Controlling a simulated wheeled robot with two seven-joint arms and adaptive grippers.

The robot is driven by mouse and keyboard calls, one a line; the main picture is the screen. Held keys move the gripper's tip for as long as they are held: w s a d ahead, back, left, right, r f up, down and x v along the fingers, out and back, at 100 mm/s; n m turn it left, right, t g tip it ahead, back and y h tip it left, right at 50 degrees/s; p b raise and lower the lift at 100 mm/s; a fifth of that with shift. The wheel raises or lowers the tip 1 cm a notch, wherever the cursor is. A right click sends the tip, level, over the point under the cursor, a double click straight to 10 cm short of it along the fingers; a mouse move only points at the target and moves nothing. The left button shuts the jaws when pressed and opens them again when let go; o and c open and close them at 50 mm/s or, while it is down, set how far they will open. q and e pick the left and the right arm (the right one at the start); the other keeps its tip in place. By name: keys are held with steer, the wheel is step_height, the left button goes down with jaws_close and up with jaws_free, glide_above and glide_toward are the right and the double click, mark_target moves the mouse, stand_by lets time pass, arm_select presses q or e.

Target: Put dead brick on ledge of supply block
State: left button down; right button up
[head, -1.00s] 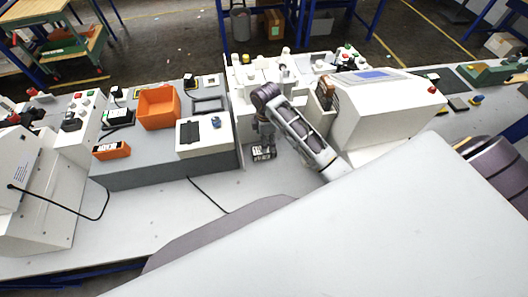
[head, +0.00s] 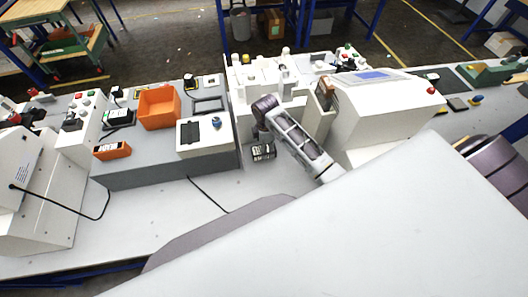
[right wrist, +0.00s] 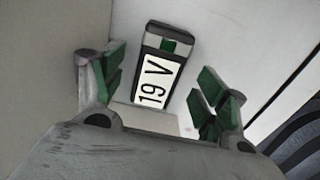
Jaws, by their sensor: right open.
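The brick (right wrist: 151,82) shows in the right wrist view as a dark case with a white "19 V" label and a small green square. My right gripper (right wrist: 163,76) is open, its green-padded fingers on either side of the brick and apart from it. In the head view my right arm comes in from the right, its hand low beside the white block (head: 240,108). A small dark piece with pale marks (head: 263,152) shows under the hand; I cannot tell whether it is the brick. Which block is the supply block is unclear. My left gripper is out of view.
A white machine with a blue screen (head: 378,75) stands right of my arm. Left are a grey block (head: 140,173), an orange bin (head: 158,108) and an orange device (head: 112,151). A black cable (head: 207,194) crosses the bench. The front bench (head: 150,215) is mostly clear.

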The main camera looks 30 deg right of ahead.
steer(key=shift+f+p, duration=0.35)
steer(key=shift+f, duration=1.65)
steer(key=shift+c, duration=0.5)
steer(key=shift+w, duration=0.1)
steer(key=c, duration=1.3)
steer(key=shift+c, duration=0.2)
steer(key=shift+r, duration=0.1)
steer(key=shift+r+b, duration=0.55)
steer(key=shift+r, duration=4.4)
